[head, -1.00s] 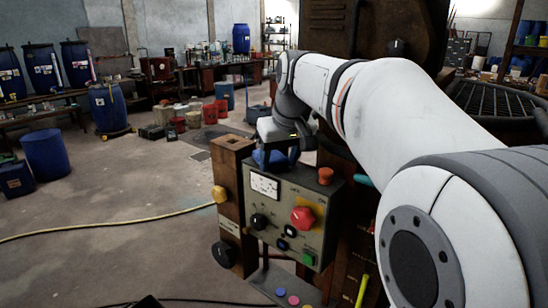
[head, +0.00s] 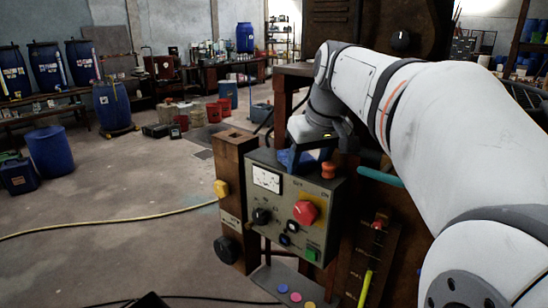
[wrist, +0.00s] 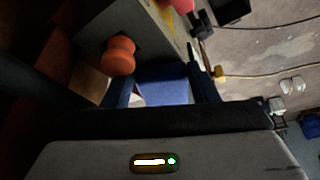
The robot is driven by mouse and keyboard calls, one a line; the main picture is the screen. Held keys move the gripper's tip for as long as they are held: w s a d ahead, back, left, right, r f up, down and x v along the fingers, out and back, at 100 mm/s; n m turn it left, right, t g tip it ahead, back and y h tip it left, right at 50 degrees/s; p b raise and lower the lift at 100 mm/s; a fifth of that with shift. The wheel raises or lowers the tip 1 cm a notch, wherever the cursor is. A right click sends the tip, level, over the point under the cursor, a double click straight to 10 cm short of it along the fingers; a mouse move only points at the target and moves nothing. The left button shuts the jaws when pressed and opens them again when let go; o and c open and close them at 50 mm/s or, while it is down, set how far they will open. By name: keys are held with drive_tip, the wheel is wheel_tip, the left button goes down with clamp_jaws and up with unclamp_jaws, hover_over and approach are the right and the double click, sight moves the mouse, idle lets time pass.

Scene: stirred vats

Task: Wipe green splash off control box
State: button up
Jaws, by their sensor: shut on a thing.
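The control box (head: 287,193) is a grey-green metal box with a meter, knobs and a red mushroom button (head: 304,212) on its front. An orange knob (head: 328,170) stands on its top, and it also shows in the wrist view (wrist: 119,56). My gripper (head: 305,160) is over the box's top, just left of the orange knob. It is shut on a blue wiping pad (wrist: 163,88), which is at or just above the top; contact cannot be told. I see no green splash; part of the top is hidden by my gripper and the pad.
A wooden post (head: 232,180) with a yellow knob (head: 221,188) stands left of the box. A teal bar (head: 381,177) sits to its right, near my arm. A panel with coloured buttons (head: 283,289) lies below. The floor at left is open, crossed by a yellow hose (head: 120,225).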

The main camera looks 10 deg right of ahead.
drive_tip(key=shift+w+a+r+p, duration=0.1)
drive_tip(key=shift+w+a+p, duration=0.3)
drive_tip(key=shift+w+a, duration=0.3)
drive_tip(key=shift+w+a+r+p, duration=0.1)
drive_tip(key=shift+w+a+p, duration=0.3)
drive_tip(key=shift+w, duration=0.45)
drive_tip(key=shift+o, duration=0.7)
drive_tip(key=shift+w+a+r+p, duration=0.15)
drive_tip(key=shift+w+a+p, duration=0.35)
drive_tip(key=shift+w+a, duration=0.7)
drive_tip(key=shift+o, duration=0.5)
drive_tip(key=shift+w+a+p, duration=0.3)
drive_tip(key=shift+w+a, duration=0.25)
drive_tip(key=shift+w, duration=0.05)
